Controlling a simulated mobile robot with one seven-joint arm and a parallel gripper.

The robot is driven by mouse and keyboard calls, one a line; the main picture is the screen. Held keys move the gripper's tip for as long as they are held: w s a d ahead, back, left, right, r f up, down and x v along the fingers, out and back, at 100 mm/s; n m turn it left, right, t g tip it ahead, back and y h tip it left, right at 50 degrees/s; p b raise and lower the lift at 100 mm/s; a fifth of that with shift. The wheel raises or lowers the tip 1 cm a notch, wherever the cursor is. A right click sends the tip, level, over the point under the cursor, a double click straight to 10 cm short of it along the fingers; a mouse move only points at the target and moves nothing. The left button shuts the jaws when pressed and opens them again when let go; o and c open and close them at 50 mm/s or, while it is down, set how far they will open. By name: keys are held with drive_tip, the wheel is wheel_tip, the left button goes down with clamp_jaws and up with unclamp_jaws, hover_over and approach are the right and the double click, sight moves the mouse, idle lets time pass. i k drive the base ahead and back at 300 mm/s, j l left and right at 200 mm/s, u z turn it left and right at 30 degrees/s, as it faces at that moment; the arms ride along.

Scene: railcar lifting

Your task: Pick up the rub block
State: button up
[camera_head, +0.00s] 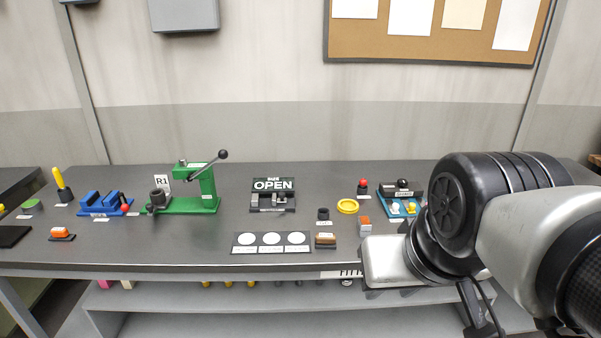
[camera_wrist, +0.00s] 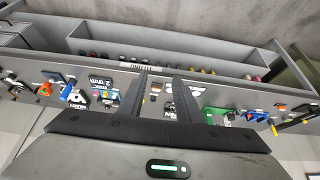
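No label that I can read marks the rub block, so I cannot tell for certain which object it is. Candidates in the head view are a small brown block with a pale band (camera_head: 325,240) at the right end of a black plate, an upright orange-and-white block (camera_head: 365,225) to its right, and an orange-topped block on a dark base (camera_head: 61,234) at far left. My gripper's fingers are mostly hidden in the head view. In the wrist view my gripper (camera_wrist: 163,72) is open, its two dark fingers apart with nothing held, above the table's front edge.
The dark table (camera_head: 190,248) has a clear front strip at left. A green press (camera_head: 205,187), an OPEN sign (camera_head: 273,185), a yellow ring (camera_head: 347,206), a blue tray (camera_head: 400,212) and the plate with white discs (camera_head: 271,250) stand around. A shelf (camera_head: 200,300) lies below.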

sight(322, 240)
drive_tip(key=i+j+z, duration=0.1)
drive_tip(key=i+z, duration=0.25)
drive_tip(key=i+j+z, duration=0.2)
drive_tip(key=i+z, duration=0.15)
drive_tip(key=i+j+z, duration=0.35)
drive_tip(key=l, duration=0.1)
